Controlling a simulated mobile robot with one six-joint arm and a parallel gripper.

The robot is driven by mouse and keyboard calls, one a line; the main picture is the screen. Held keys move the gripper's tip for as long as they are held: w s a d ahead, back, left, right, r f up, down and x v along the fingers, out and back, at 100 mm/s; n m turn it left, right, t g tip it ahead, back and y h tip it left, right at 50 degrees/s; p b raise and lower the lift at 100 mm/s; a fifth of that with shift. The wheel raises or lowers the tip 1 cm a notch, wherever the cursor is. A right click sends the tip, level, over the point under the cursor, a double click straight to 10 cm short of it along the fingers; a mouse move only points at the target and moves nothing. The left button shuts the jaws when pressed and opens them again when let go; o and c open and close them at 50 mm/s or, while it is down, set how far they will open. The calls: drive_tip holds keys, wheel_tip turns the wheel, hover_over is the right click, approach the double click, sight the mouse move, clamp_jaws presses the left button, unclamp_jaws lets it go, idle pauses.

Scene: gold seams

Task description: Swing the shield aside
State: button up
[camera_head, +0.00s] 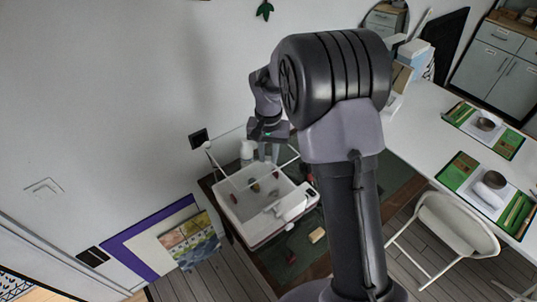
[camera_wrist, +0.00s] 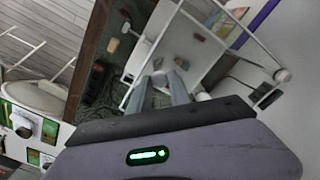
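The shield (camera_head: 221,166) looks like a clear panel with a thin white frame, standing over a white tray (camera_head: 226,206) by the wall. In the wrist view, the shield's white rods (camera_wrist: 230,42) cross above the tray, with a round white knob at one corner. My gripper (camera_head: 268,153) is above the back edge of the tray, near the shield. In the wrist view, my gripper's two grey fingers (camera_wrist: 160,82) are apart, with a small pale thing showing between or behind their tips. I cannot tell whether they touch the frame. My arm hides part of the tray's surroundings.
Several small reddish and brown pieces lie in the tray. A white bottle (camera_head: 247,149) stands behind it. A white table (camera_head: 428,118) with green place mats and a white chair (camera_head: 457,222) are at right. Framed pictures (camera_head: 188,240) lean on the wall at lower left.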

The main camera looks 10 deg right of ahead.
clamp_jaws()
idle(1.1)
